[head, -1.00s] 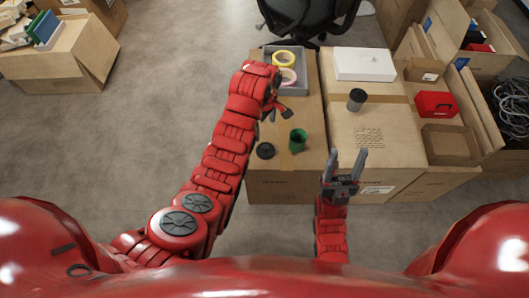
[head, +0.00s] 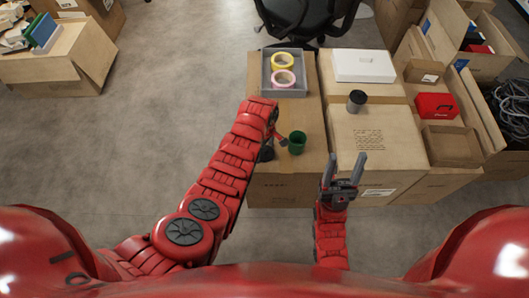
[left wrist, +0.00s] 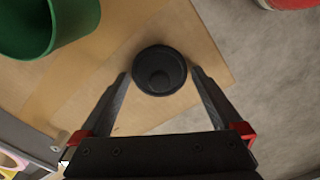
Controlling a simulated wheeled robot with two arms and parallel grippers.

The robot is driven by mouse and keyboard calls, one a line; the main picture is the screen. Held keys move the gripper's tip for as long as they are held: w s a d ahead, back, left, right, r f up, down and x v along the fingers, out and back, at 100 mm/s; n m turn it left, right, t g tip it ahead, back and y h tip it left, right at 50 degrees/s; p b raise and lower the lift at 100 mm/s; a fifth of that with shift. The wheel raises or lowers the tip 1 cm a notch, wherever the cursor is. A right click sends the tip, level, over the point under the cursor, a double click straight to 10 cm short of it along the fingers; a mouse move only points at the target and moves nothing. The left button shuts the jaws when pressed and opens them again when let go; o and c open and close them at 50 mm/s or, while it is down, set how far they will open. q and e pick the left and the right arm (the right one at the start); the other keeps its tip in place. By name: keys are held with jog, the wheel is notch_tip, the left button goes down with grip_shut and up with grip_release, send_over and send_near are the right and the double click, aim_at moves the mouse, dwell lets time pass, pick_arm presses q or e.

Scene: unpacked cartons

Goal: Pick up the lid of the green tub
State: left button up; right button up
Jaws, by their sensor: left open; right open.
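The black round lid (left wrist: 160,70) lies on the carton top in the left wrist view, between and just beyond the tips of my open left gripper (left wrist: 160,73). I cannot tell whether the fingers touch it. In the head view the lid (head: 267,154) is partly hidden by my left arm. The green tub (head: 297,142) stands open and upright just right of the lid; it also shows at the upper left of the left wrist view (left wrist: 40,25). My right gripper (head: 345,160) is open and empty over the front of the right-hand carton.
A grey tray (head: 284,73) with yellow and pink tape rolls sits at the carton's back. On the right-hand carton are a dark cup (head: 356,101) and a white box (head: 363,65). A red box (head: 436,105) lies further right. The carton's edge is close to the lid.

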pick_arm(q)
jog(key=shift+f, duration=0.1)
jog(key=shift+c, duration=0.3)
jog(key=c, duration=0.9)
